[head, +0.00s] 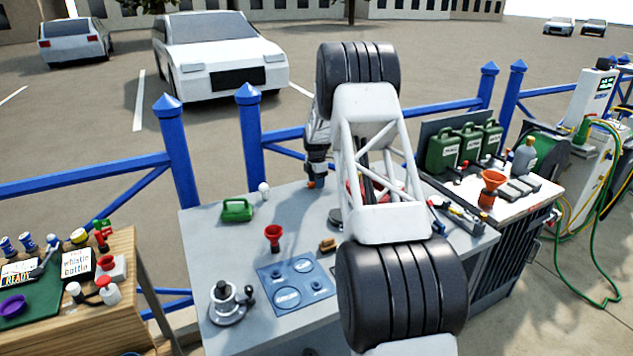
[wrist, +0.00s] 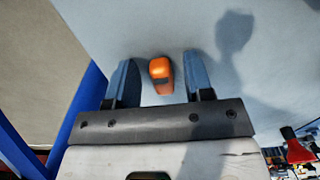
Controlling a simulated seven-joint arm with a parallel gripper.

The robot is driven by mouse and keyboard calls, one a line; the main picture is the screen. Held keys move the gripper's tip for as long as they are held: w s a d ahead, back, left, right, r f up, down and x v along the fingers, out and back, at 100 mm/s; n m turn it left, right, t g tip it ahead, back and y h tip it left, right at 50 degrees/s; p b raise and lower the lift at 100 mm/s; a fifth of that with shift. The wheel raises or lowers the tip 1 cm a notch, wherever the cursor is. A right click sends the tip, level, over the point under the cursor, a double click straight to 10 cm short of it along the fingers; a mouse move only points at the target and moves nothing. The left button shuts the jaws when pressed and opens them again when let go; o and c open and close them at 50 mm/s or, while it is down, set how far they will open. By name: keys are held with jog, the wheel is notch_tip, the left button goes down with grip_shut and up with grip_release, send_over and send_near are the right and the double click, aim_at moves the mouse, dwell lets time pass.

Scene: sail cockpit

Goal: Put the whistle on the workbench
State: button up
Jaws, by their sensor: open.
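A small orange thing with a darker end, which looks like the whistle (wrist: 160,72), lies on the pale grey surface in the wrist view. My open gripper (wrist: 159,60) has one finger on either side of it, with a gap on both sides. In the head view my gripper (head: 315,168) points down at the far edge of the grey table (head: 215,260), with a bit of orange under it. A wooden bench (head: 125,250) stands at the lower left. I cannot tell for certain which surface is the workbench.
The grey table holds a green can (head: 237,210), a red funnel (head: 273,236), a blue plate (head: 270,288) and a metal pot (head: 228,303). The wooden bench carries a green mat, cards and bottles. Blue railings (head: 178,150) run behind. My arm hides part of the table.

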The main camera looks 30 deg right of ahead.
jog(key=shift+r, duration=0.1)
notch_tip(320, 180, up, 12)
dwell(0.7)
dwell(0.4)
jog(key=shift+r, duration=0.15)
jog(key=s+a+r+m, duration=0.3)
jog(key=s+a+r, duration=0.35)
jog(key=s, duration=0.35)
jog(key=s+a+r+m+t, duration=0.1)
jog(key=s+a+r+m, duration=0.2)
jog(key=s+a+r, duration=0.45)
jog(key=s+a+r+m, duration=0.3)
jog(key=s+a+r, duration=0.35)
jog(key=s, duration=0.65)
jog(key=s+a+f+m, duration=0.2)
jog(key=s+a+m, duration=0.1)
jog(key=s, duration=0.9)
jog(key=s+a+f+m+t, duration=0.1)
jog(key=s+a, duration=0.4)
jog(key=s, duration=0.7)
jog(key=s+a+f+m, duration=0.4)
jog(key=s+m, duration=0.1)
jog(key=s, duration=0.7)
jog(key=shift+t, duration=0.3)
